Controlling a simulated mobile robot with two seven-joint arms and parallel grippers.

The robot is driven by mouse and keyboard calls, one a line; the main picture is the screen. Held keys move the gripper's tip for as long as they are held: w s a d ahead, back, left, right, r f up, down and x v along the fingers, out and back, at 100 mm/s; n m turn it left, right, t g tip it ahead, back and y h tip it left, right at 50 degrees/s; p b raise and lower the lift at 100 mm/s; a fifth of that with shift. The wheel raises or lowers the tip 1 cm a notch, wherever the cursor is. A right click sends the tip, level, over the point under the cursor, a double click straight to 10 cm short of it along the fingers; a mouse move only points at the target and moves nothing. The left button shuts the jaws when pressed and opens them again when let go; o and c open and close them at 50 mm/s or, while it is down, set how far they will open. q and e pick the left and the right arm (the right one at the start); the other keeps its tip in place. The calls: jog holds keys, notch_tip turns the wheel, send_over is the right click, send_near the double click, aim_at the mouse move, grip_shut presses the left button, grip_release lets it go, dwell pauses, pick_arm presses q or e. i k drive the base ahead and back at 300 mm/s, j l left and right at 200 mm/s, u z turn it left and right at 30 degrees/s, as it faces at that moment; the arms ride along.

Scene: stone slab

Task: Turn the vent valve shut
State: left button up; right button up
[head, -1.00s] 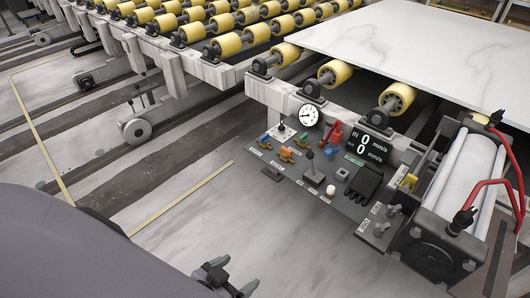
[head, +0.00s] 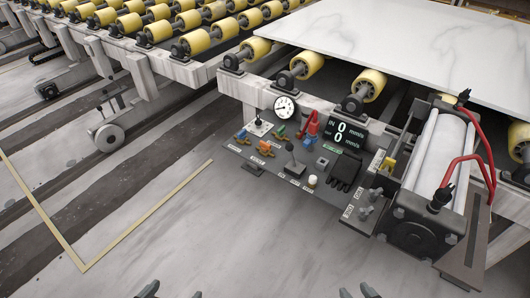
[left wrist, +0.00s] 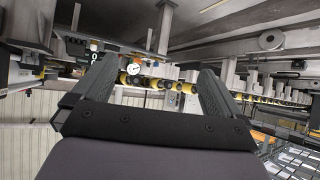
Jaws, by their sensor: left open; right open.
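The control panel (head: 255,172) juts from the front of the roller conveyor in the head view. It carries small valves with a blue handle (head: 242,134) and orange handles (head: 264,148), a red lever (head: 311,122), a black-knobbed lever (head: 291,160) and a white knob (head: 312,181). Labels are too small to read, so I cannot tell which is the vent valve. My left gripper (head: 170,291) is open and empty at the bottom edge, well short of the panel; its fingers fill the left wrist view (left wrist: 152,85). My right gripper (head: 358,291) is open, right of it.
A round gauge (head: 285,106) and a digital display (head: 346,134) reading 0 stand behind the panel's controls. A roller cylinder unit (head: 410,232) with red hoses is at the right. A white stone slab (head: 400,45) lies on the rollers. Floor before the panel is clear.

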aim_at(265, 147)
jog(key=i+j+z, duration=0.15)
jog(key=z, duration=0.75)
jog(key=i+j+z, duration=0.1)
jog(key=j+z, duration=0.15)
jog(key=i+j+z, duration=0.1)
jog(key=j+z, duration=0.2)
jog(key=i+j+z, duration=0.2)
jog(key=j, duration=1.7)
jog(key=z, duration=0.05)
